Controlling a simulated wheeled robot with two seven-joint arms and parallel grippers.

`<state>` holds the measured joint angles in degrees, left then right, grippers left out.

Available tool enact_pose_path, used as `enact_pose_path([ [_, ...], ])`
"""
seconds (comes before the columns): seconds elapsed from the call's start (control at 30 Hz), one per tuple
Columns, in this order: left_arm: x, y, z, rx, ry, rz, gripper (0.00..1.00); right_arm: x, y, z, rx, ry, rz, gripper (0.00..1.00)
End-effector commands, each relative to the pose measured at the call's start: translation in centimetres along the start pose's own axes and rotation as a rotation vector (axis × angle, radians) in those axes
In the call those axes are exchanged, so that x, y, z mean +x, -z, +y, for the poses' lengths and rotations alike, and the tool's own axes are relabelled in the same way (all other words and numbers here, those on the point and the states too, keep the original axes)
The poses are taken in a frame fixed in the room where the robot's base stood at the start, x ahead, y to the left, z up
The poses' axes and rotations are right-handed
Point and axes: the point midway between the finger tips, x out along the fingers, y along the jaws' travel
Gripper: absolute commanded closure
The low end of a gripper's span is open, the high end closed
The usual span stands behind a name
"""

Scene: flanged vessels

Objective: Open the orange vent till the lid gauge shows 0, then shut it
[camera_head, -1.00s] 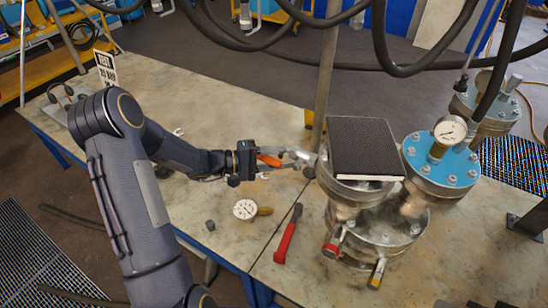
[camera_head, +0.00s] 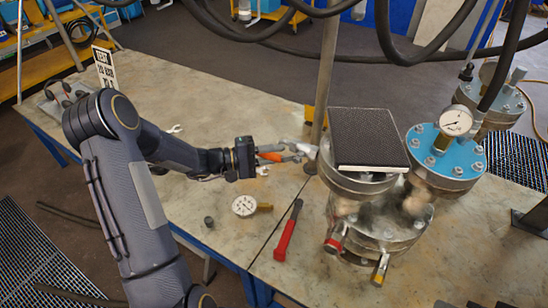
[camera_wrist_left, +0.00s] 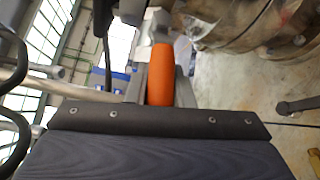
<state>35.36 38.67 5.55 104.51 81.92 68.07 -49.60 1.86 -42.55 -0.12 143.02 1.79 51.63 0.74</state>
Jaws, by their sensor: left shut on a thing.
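The orange vent handle (camera_head: 270,157) is at the left of the near flanged vessel (camera_head: 352,182). My left gripper (camera_head: 296,152) is shut on it. In the left wrist view the orange handle (camera_wrist_left: 160,76) stands upright between the fingers, and the vessel flange (camera_wrist_left: 245,25) is blurred at upper right. The lid gauge (camera_head: 456,121) stands on the blue lid (camera_head: 432,157) of the vessel to the right. Its dial faces me, but its needle is too small to read surely. My right gripper is not in view.
A dark, book-like slab (camera_head: 369,138) lies on the near vessel. A loose gauge (camera_head: 244,206) and a red-handled tool (camera_head: 287,232) lie on the table (camera_head: 235,110). Black hoses (camera_head: 400,72) hang across the top. A grey post (camera_head: 325,75) stands behind the gripper.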

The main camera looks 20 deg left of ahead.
Motion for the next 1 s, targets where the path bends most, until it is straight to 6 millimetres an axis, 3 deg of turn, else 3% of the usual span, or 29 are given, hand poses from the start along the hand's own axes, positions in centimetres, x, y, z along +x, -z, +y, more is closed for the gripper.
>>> enact_pose_path([
  [0.03, 0.0, 0.3, -1.2, -0.023, -0.025, -0.006, 1.00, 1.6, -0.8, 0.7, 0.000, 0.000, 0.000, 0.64],
  [0.4, 0.8, 0.1, -3.5, -0.260, -0.259, -0.074, 1.00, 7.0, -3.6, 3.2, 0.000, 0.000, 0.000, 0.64],
  [0.7, 1.7, -0.5, -4.8, -0.461, -0.456, -0.129, 1.00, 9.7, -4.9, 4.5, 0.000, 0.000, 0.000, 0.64],
  [1.0, 3.0, -1.4, -5.8, -0.662, -0.653, -0.184, 1.00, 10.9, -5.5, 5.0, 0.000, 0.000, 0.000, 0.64],
])
